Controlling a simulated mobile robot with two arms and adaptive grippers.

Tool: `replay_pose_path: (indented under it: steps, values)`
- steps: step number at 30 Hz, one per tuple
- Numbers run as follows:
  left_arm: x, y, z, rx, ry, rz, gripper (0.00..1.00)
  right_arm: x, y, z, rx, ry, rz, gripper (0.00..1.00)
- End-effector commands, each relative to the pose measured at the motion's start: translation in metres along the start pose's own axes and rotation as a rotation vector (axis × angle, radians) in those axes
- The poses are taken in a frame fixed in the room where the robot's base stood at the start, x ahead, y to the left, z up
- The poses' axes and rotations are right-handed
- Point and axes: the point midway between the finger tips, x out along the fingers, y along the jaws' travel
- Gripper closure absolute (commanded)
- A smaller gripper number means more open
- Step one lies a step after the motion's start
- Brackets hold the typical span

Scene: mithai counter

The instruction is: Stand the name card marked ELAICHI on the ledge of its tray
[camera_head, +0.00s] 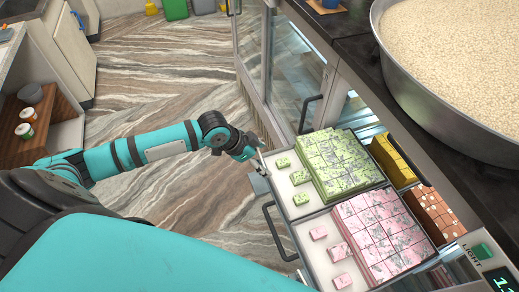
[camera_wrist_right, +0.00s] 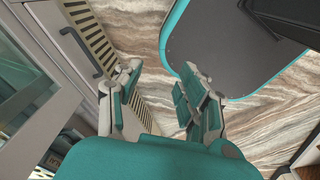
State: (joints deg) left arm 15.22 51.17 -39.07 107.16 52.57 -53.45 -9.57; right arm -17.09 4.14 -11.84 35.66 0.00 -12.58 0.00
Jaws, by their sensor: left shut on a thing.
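My left gripper (camera_head: 256,145) is at the left front edge of the tray with green sweets (camera_head: 298,200). It is shut on a small, thin, pale piece (camera_head: 263,160), which looks like the name card. Its marking cannot be read, and I cannot tell whether it touches the ledge. Green sweets (camera_head: 340,163) fill the tray's back part, with several loose pieces in front. My right gripper (camera_wrist_right: 160,88) shows in the right wrist view with its fingers apart and nothing between them, above the floor.
A tray of pink sweets (camera_head: 383,230) sits beside the green one, with a dark handle (camera_head: 277,232) at its front. Yellow sweets (camera_head: 393,160) and brown sweets (camera_head: 432,212) lie behind. A large metal bowl (camera_head: 425,100) stands on the dark counter. The marbled floor (camera_head: 165,85) is open.

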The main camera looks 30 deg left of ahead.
Motion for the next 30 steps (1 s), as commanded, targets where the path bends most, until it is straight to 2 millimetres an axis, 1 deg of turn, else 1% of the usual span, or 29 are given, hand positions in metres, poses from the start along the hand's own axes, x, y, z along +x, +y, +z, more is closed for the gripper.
replay_pose_path:
  steps: [1, 5, 8, 13, 17, 22, 27, 30]
  values:
    - [-0.002, -0.004, 0.004, 0.010, -0.001, 0.007, 0.44, -0.006, -0.005, -0.001, 0.001, 0.000, -0.006, 0.60]
    - [0.003, -0.007, 0.011, 0.027, 0.003, 0.015, 0.44, -0.005, -0.007, 0.000, 0.002, -0.001, -0.009, 0.60]
    - [0.007, -0.007, 0.013, 0.030, 0.005, 0.016, 0.44, 0.000, -0.002, 0.002, 0.001, -0.002, -0.002, 0.60]
    - [0.017, -0.006, 0.019, 0.029, 0.005, 0.015, 0.44, 0.012, 0.014, 0.007, 0.003, -0.007, 0.017, 0.60]
    - [0.026, -0.006, 0.025, 0.029, 0.005, 0.014, 0.44, 0.025, 0.019, 0.009, 0.003, -0.009, 0.024, 0.60]
    - [0.040, -0.006, 0.034, 0.029, 0.005, 0.014, 0.44, 0.042, 0.016, 0.010, 0.004, -0.009, 0.020, 0.60]
    - [0.052, -0.005, 0.042, 0.029, 0.005, 0.014, 0.44, 0.059, 0.005, 0.010, 0.006, -0.007, 0.007, 0.60]
    - [0.059, -0.005, 0.046, 0.029, 0.005, 0.014, 0.44, 0.067, 0.000, 0.010, 0.005, -0.006, 0.001, 0.60]
